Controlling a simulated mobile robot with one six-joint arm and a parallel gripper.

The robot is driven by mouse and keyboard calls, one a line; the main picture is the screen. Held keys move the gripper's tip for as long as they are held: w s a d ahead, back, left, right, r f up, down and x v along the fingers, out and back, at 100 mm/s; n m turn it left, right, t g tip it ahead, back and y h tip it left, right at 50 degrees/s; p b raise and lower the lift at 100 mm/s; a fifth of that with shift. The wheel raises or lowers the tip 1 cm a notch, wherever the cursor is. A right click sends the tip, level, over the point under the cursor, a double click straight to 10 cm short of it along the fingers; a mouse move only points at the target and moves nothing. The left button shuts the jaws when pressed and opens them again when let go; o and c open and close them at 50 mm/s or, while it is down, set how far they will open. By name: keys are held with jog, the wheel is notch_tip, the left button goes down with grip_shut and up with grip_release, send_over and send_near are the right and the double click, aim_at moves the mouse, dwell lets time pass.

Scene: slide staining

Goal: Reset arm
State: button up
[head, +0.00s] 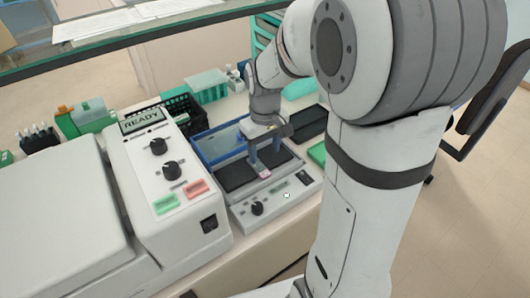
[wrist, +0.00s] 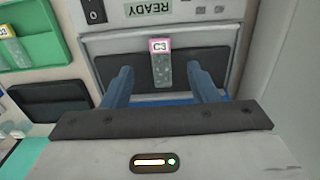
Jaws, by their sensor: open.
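A glass slide with a pink label marked C3 (wrist: 161,62) lies on the dark plate (wrist: 112,78) of a small grey device. In the head view the slide's pink label (head: 265,174) shows near the front edge of that plate. My gripper (head: 264,160) is over the device, pointing down. In the wrist view its two blue-grey fingers (wrist: 160,80) stand wide apart, one on each side of the slide's lower end, with visible gaps. The gripper is open and holds nothing. The exact height of the fingertips above the plate is hard to tell.
The device (head: 240,213) has a knob and a raised blue clear lid (head: 215,143). A larger white machine (head: 165,200) with a READY display stands close on the left. A black basket (head: 185,115) and teal rack (head: 207,86) stand behind. A green tray (wrist: 30,35) holds another labelled slide.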

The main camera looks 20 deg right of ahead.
dwell(0.3)
jog(key=s+r+m+t, duration=0.1)
jog(key=s+r, duration=0.2)
jog(key=s, duration=0.4)
jog(key=s+r+m+t, duration=0.2)
jog(key=s+r, duration=0.2)
jog(key=s, duration=0.3)
jog(key=shift+s+m, duration=0.25)
jog(key=shift+m, duration=0.05)
jog(key=shift+a, duration=0.15)
jog(key=shift+c, duration=0.3)
